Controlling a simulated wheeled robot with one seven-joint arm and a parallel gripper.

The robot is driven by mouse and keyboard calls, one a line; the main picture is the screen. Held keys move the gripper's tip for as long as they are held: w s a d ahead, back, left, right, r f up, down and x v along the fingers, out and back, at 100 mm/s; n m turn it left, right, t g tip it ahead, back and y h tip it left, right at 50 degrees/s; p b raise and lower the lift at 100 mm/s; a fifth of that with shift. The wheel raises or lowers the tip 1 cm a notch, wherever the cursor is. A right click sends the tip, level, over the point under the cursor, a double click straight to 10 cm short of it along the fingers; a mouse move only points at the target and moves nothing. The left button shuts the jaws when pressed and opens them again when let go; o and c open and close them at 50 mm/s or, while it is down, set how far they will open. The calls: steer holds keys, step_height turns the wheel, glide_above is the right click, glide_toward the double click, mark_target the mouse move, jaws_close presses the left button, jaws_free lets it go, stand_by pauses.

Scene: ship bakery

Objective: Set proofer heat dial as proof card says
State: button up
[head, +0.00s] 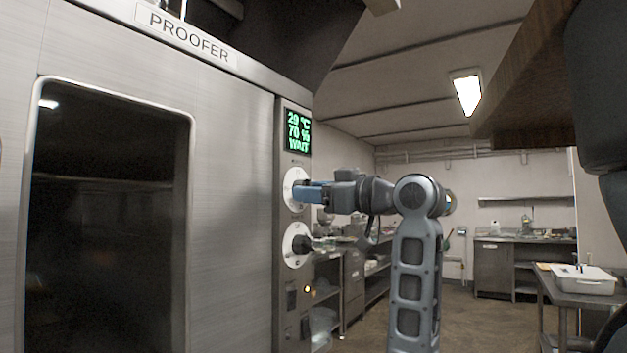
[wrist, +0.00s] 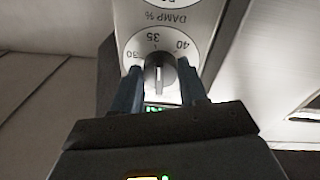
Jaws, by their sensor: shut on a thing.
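The proofer (head: 235,130) fills the left of the head view. Its green display (head: 298,132) reads 29 °C, 70 %, WAIT. The upper dial (head: 290,189) is the heat dial, with 30, 35 and 40 on its white plate (wrist: 184,58) in the wrist view, upside down. My gripper (head: 308,192) is shut on the dark heat knob (wrist: 160,76), one finger on each side. A pale line on the knob runs up and down in the wrist picture; which end is the pointer I cannot tell. The proof card is not in view.
The lower dial (head: 297,245), with a dark knob, sits just below the heat dial; the DAMP % label (wrist: 166,18) lies between them. A small lit button (head: 307,289) is lower on the panel. A table with a white tub (head: 583,280) stands at the right. Open floor lies between.

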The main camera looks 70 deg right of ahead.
steer(key=shift+a+m+g+h+p, duration=0.1)
steer(key=shift+m+g+h+p, duration=0.1)
steer(key=shift+m+p, duration=1.75)
steer(key=shift+a+m+g+h+p, duration=0.1)
steer(key=shift+m+g+h+p, duration=0.1)
steer(key=shift+m+p, duration=1.75)
steer(key=shift+m, duration=0.4)
steer(key=o, duration=1.1)
steer(key=shift+c, duration=0.2)
steer(key=b+v, duration=0.1)
steer(key=v, duration=0.6)
steer(key=shift+s+b, duration=0.3)
steer(key=shift+s, duration=0.05)
steer(key=shift+a, duration=0.15)
